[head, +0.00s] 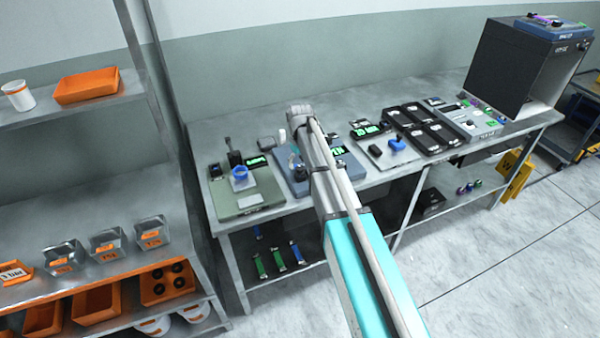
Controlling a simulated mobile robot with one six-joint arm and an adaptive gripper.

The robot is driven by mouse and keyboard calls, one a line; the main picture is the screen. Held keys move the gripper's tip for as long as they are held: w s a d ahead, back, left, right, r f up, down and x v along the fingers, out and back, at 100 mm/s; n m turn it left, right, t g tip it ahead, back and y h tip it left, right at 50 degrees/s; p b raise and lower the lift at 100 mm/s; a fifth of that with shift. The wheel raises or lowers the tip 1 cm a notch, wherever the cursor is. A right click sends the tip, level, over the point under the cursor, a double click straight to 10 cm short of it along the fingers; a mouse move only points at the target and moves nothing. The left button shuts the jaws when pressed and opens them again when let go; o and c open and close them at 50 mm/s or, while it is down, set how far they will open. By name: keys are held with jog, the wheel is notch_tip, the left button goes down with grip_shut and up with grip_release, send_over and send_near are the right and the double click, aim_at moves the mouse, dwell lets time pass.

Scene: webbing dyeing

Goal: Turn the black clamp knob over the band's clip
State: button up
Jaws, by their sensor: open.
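A blue-grey bench unit (286,158) stands on the steel bench, partly covered by my arm. Its green lit display (337,151) shows letters ending in "PEN". A small black, knob-like part (300,172) shows on the unit just left of my arm; I cannot tell for sure that it is the clamp knob. The band and its clip cannot be made out. My arm reaches from the bottom right up over this unit, and its fingers are not visible.
Left of the unit is a green-grey scale-like device (244,194) with a blue ring-shaped part on top. Right of it are a plate with a blue knob (397,144), black trays (415,128) and a dark oven-like box (515,66). A rack (85,185) with bins stands at left.

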aim_at(298, 168)
jog(key=shift+f+b, duration=1.05)
jog(key=shift+f, duration=0.35)
grip_shut()
